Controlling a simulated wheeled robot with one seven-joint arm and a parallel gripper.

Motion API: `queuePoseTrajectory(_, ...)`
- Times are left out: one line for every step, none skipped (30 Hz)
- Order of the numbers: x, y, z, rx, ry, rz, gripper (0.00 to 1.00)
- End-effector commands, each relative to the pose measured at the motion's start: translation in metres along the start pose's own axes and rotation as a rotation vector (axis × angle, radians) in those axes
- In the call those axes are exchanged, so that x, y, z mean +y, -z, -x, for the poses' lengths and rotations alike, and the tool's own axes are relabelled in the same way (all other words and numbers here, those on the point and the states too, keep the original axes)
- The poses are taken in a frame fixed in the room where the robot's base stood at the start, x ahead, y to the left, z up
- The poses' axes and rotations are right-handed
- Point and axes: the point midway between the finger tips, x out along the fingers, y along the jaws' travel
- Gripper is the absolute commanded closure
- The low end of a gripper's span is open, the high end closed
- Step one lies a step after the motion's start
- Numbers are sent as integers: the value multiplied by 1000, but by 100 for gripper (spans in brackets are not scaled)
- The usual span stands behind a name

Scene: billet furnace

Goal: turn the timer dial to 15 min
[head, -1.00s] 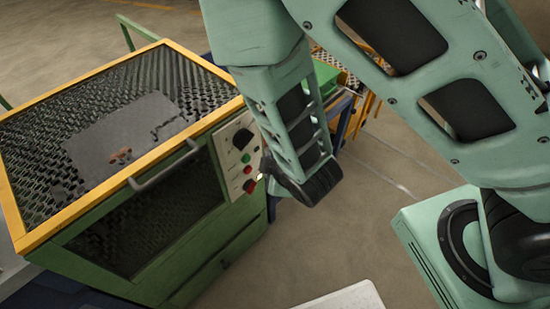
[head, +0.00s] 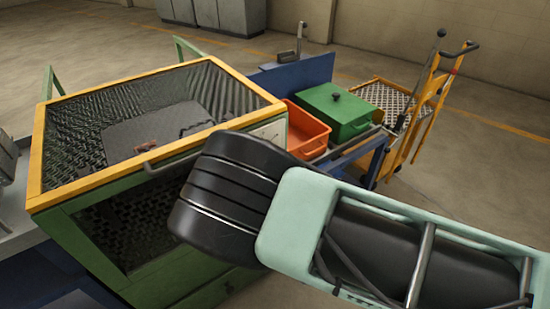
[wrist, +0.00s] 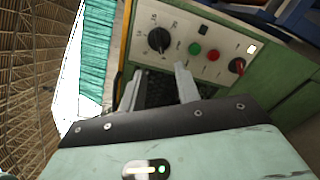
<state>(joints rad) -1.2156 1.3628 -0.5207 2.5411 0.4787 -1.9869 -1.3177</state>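The timer dial (wrist: 158,40) is a round black knob on the pale control panel (wrist: 222,38) in the wrist view. Small numbers ring it, but I cannot read its setting surely. My gripper (wrist: 159,70) is open, its two pale fingers apart with nothing seen between them. The fingertips are just below the dial in the picture; I cannot tell the remaining distance. In the head view my arm covers the dial and gripper, and only a top corner of the panel (head: 270,132) shows on the furnace (head: 62,205).
The panel also carries a green button (wrist: 195,48), a red button (wrist: 213,55) and a red knob (wrist: 237,66). An orange bin (head: 308,132) and a green box (head: 345,112) stand behind the furnace. A yellow hand truck (head: 412,125) stands further right.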

Motion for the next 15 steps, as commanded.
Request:
queuePoseTrajectory(-1,-1,-6,-7,-4,-6,67)
queuePoseTrajectory(-1,-1,-8,-7,-6,-6,67)
queuePoseTrajectory(1,-2,-12,-7,-10,-4,67)
queuePoseTrajectory(3,-4,-14,-5,-7,-3,67)
queuePoseTrajectory(3,-5,-16,-2,-2,-4,67)
queuePoseTrajectory(3,-5,-18,-1,2,-4,67)
queuePoseTrajectory(2,-4,-20,0,3,-4,67)
queuePoseTrajectory(2,-4,-23,1,4,-4,67)
queuePoseTrajectory(2,-4,-26,1,4,-4,67)
queuePoseTrajectory(2,-4,-28,1,3,-5,67)
queuePoseTrajectory(3,-4,-30,0,3,-5,67)
queuePoseTrajectory(4,-4,-33,0,0,-5,67)
queuePoseTrajectory(4,-5,-36,-2,-2,-4,67)
queuePoseTrajectory(5,-6,-38,-4,-4,-5,67)
queuePoseTrajectory(7,-6,-42,-7,-9,-4,67)
